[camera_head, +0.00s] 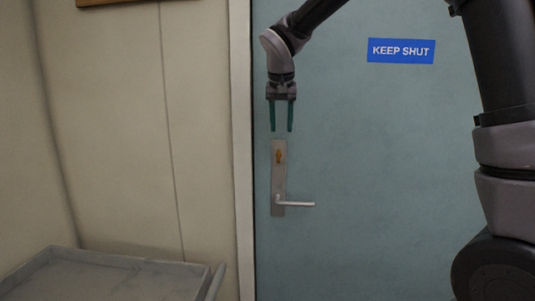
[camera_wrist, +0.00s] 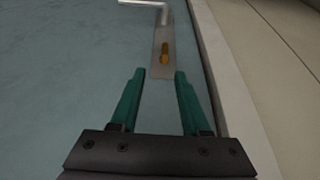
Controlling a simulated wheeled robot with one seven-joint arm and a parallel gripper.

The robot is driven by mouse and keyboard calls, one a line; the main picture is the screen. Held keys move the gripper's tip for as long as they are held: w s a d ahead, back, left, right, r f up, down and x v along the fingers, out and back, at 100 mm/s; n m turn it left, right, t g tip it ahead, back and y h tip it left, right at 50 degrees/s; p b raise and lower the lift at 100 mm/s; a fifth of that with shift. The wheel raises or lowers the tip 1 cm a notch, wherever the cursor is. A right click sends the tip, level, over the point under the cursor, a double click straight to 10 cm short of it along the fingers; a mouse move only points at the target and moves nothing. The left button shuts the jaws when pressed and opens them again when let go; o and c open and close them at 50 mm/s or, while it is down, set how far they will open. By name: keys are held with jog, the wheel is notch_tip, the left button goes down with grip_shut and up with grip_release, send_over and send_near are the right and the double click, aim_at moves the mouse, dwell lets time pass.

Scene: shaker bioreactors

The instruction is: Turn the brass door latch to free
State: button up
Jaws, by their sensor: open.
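The brass latch (camera_head: 280,156) sits on the upper part of a grey metal plate (camera_head: 279,184) on the blue-green door (camera_head: 370,200). In the wrist view the brass latch (camera_wrist: 164,54) shows as a small turn piece lying along the plate's length, beyond the fingertips. My gripper (camera_head: 281,130) points down just above the plate in the head view, its two green fingers apart with nothing between them. In the wrist view my gripper (camera_wrist: 158,72) is open, and the latch lies roughly in line with the gap, apart from both fingers.
A silver lever handle (camera_head: 295,204) sticks out to the right at the plate's lower end. A pale door frame (camera_head: 241,150) runs close on the left. A blue "KEEP SHUT" sign (camera_head: 401,51) is higher on the door. A grey tray-topped cart (camera_head: 110,275) stands at lower left.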

aim_at(278, 151)
jog(key=x, duration=0.7)
jog(key=a+x, duration=0.1)
jog(key=x, duration=0.3)
jog(key=shift+w+f, duration=0.1)
grip_shut()
